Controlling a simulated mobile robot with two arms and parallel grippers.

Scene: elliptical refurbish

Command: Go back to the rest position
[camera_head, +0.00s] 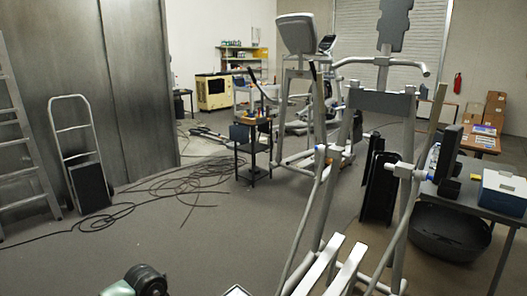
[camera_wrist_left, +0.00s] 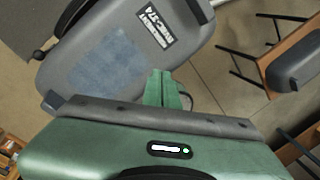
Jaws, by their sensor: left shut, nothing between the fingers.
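My left gripper (camera_wrist_left: 165,88) shows in the left wrist view, its green fingers together with nothing between them. Behind it is a large grey casing (camera_wrist_left: 125,55) with a dark label and a worn bluish patch; I cannot tell whether they touch. In the head view a green and dark part of my own arm shows at the bottom edge, but no fingertips are visible there. My right gripper is in neither view. A grey elliptical machine (camera_head: 382,102) stands close in front, at the right of the middle.
A dark side table (camera_head: 252,148) stands beyond loose cables (camera_head: 180,187). A hand truck (camera_head: 75,128) and ladder (camera_head: 18,140) lean at the left. A workbench (camera_head: 478,200) with a blue-and-white box (camera_head: 503,192) is at the right, above a black tub (camera_head: 447,232).

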